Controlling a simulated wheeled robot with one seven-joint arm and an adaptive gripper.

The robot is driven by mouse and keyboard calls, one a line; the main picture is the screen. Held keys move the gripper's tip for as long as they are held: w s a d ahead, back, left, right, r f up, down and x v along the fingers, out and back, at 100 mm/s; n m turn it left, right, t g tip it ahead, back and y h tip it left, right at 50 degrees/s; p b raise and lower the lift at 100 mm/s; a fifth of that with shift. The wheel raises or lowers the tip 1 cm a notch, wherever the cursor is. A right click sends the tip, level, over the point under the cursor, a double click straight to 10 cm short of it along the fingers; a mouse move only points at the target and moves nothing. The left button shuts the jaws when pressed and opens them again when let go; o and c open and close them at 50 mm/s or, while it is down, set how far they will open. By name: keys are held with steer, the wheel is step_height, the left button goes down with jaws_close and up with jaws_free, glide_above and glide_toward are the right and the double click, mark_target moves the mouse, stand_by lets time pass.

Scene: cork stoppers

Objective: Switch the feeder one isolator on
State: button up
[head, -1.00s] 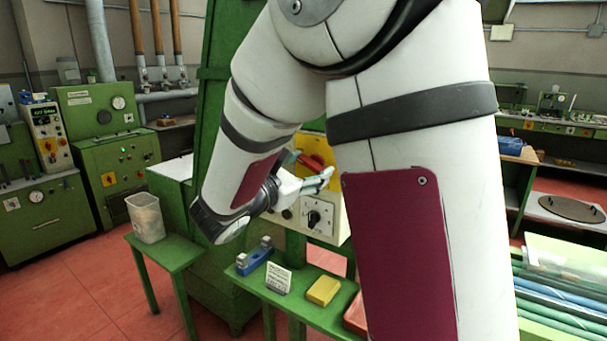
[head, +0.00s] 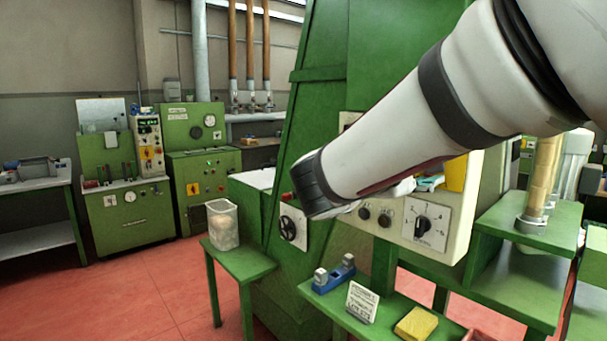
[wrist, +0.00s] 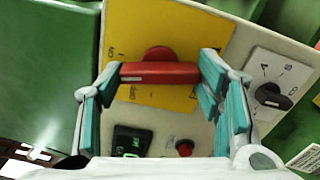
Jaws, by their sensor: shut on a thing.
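The isolator has a red handle (wrist: 160,73) on a yellow plate (wrist: 150,30), set on a cream control box. In the wrist view the handle lies crosswise, and its round red hub shows behind it. My gripper (wrist: 158,76) is shut on the handle, with a teal-padded finger at each end of it. Small dark lettering is on the plate; a mark at its left looks like "ON". In the head view my arm hides the handle and most of my gripper. Only a teal bit and part of the yellow plate (head: 456,174) show at the arm's lower edge.
On the control box (head: 455,240) are a black rotary selector (head: 422,226) and dark buttons (head: 374,216). A red button (wrist: 184,148) sits near the handle. A green bench below holds a blue item (head: 334,275), a white sign (head: 362,301) and a yellow block (head: 416,324).

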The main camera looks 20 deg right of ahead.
steer(key=shift+f+m+b, duration=0.15)
steer(key=shift+m+b, duration=1.15)
steer(key=shift+b, duration=0.7)
steer(key=shift+m+b, duration=0.3)
steer(key=shift+b, duration=0.05)
steer(key=o, duration=1.2)
steer(key=shift+c, duration=0.2)
steer(key=v, duration=1.2)
